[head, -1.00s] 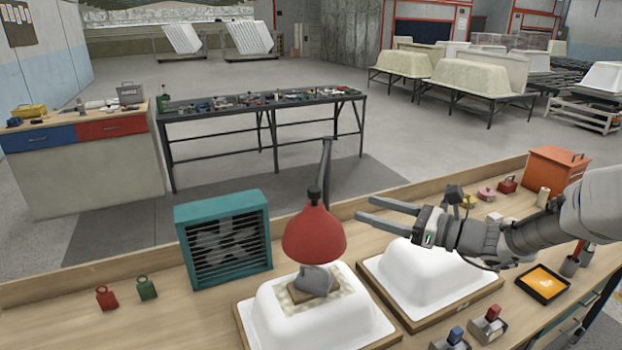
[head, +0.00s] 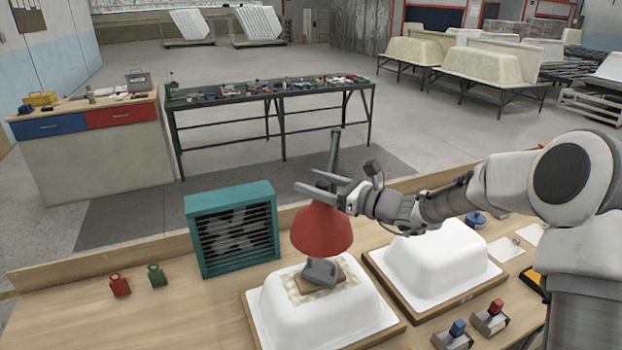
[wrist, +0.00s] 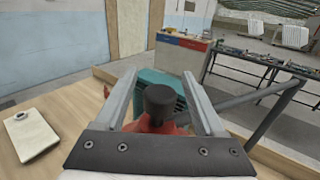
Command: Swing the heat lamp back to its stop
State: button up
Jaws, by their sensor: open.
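The heat lamp's red shade (head: 322,232) hangs over the nearer-left white tub shell (head: 275,305), on a dark grey arm (head: 334,150). My gripper (head: 307,181) is at the top of the shade, with its fingers pointing left. In the wrist view the open fingers (wrist: 160,74) reach along either side of the lamp's dark round cap (wrist: 159,103), with visible gaps beside it. I cannot tell whether either finger touches it. Part of the red shade (wrist: 150,127) shows below the cap. The lamp's stop cannot be made out.
A teal fan box (head: 232,228) stands left of the lamp. A grey block (head: 320,270) sits on a patch on the shell under the shade. A second white shell (head: 435,262) is to the right. Red (head: 120,285) and green (head: 156,275) weights stand at left on open bench.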

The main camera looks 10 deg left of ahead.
jog(key=shift+w+a, duration=0.15)
jog(key=shift+a, duration=0.3)
jog(key=shift+c, duration=0.2)
grip_shut()
dwell(1.0)
